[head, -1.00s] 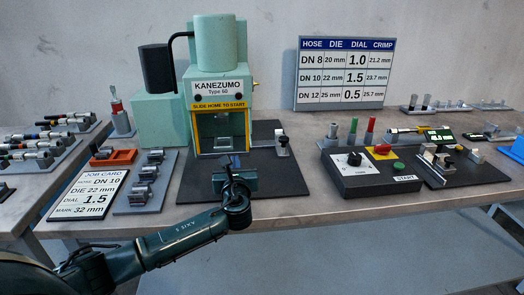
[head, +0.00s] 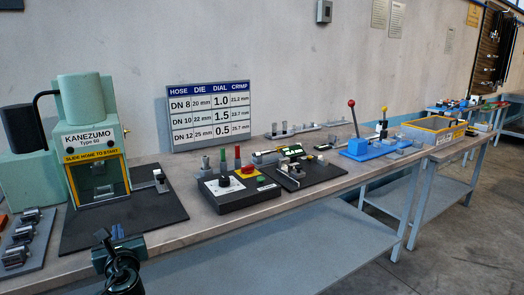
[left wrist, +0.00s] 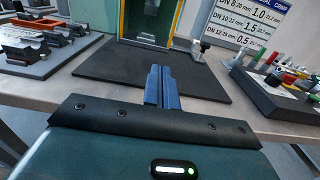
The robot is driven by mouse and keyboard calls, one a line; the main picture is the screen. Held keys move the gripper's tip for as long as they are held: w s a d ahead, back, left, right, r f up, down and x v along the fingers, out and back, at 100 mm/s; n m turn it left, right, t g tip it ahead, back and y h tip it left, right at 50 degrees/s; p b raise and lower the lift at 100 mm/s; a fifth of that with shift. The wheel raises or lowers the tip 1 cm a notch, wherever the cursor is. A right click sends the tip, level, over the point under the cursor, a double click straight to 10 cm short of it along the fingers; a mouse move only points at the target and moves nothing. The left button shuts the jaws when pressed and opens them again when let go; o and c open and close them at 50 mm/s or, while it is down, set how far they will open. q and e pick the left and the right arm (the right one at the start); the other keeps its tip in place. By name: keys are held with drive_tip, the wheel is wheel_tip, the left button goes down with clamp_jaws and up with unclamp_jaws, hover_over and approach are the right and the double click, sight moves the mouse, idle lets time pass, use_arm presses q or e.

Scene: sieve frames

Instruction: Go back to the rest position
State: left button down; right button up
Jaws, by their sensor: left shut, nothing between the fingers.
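My left gripper (head: 117,234) is in front of the green KANEZUMO press (head: 92,140), over the front edge of its dark base mat (head: 165,218). It also shows in the left wrist view, where its blue fingers (left wrist: 162,85) are together with nothing between them. The fingers point toward the press opening and are apart from it. The press window (head: 98,178) with its yellow frame stands beyond the gripper. My right gripper is in neither view.
A black control box (head: 240,195) with a dial and buttons stands right of the mat. A rack of metal die parts (head: 28,240) lies to the left. The bench holds a blue lever tool (head: 368,148) and a yellow-rimmed tray (head: 433,128) farther right. Free floor lies at the right.

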use_arm(q)
drive_tip(key=s+d+f+n+g+h+p, duration=0.1)
drive_tip(key=s+d+f+n+g+h, duration=0.1)
drive_tip(key=s+d+f+n+h, duration=0.5)
drive_tip(key=s+d+f+n+g+h+p, duration=0.15)
drive_tip(key=s+d+f+n, duration=0.25)
drive_tip(key=s+d+f, duration=0.65)
drive_tip(key=s+d+f+n+h, duration=0.1)
drive_tip(key=s+d+n+h, duration=0.1)
drive_tip(key=s+n, duration=0.5)
drive_tip(key=s+d+f+n+g+h, duration=0.1)
drive_tip(key=s+n+h, duration=0.1)
drive_tip(key=s+n, duration=0.5)
drive_tip(key=shift+d+f+n, duration=0.25)
drive_tip(key=shift+d+n, duration=0.15)
drive_tip(key=shift+n, duration=0.5)
